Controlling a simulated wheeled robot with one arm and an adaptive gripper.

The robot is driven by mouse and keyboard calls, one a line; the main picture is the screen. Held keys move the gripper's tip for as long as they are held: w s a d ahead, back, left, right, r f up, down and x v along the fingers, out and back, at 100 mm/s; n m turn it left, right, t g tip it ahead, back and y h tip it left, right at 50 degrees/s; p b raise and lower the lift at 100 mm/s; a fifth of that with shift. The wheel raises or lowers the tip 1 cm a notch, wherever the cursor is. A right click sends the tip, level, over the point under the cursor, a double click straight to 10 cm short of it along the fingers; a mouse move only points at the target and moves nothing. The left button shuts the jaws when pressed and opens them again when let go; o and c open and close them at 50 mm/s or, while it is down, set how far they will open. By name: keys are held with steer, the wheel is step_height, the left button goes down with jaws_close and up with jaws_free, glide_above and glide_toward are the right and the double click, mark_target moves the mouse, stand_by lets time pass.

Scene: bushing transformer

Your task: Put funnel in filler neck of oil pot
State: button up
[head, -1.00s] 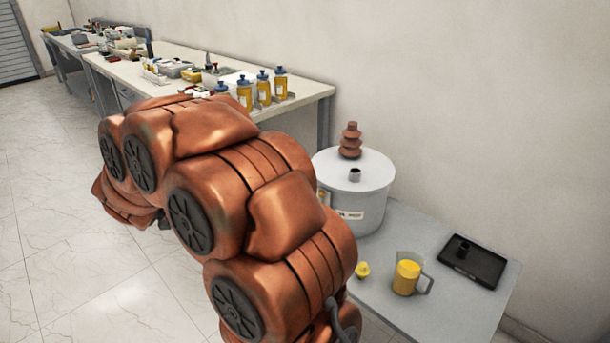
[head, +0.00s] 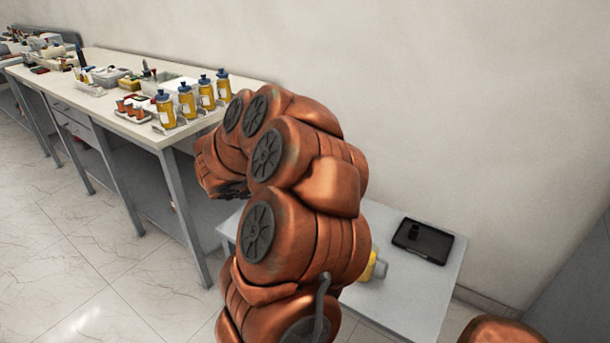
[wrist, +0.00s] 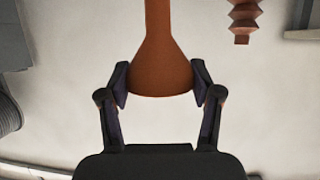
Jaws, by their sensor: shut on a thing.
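My gripper (wrist: 160,84) is shut on an orange funnel (wrist: 162,62) in the wrist view. Its fingers grip the wide end from both sides. The narrow spout extends away from the gripper to the top edge of the picture. In the head view my arm covers the middle, and the funnel cannot be made out there. The oil pot and its filler neck are hidden behind my arm. A ribbed brown bushing (wrist: 243,18) shows at the upper right of the wrist view, apart from the funnel.
The grey table (head: 400,295) holds a black tray (head: 440,243) with a small dark part (head: 415,231). A yellow jug (head: 377,268) is partly hidden by my arm. A long workbench (head: 110,112) at left carries several yellow bottles (head: 186,101). Floor is clear at lower left.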

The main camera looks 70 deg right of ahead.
steer(key=shift+s+d, duration=0.15)
steer(key=shift+s, duration=0.35)
steer(key=shift+d+f, duration=0.1)
steer(key=shift+d, duration=0.2)
steer(key=shift+w+d+f+p, duration=0.35)
steer(key=shift+w+d+f, duration=0.6)
steer(key=shift+d, duration=1.4)
steer(key=shift+w+d+f+p, duration=0.35)
steer(key=shift+w+d+f, duration=0.5)
steer(key=shift+d, duration=1.5)
steer(key=shift+w+d+f+p, duration=0.35)
steer(key=shift+w+d+f, duration=0.6)
steer(key=shift+d, duration=1.4)
steer(key=shift+w, duration=0.2)
steer(key=o, duration=1)
steer(key=shift+r, duration=0.1)
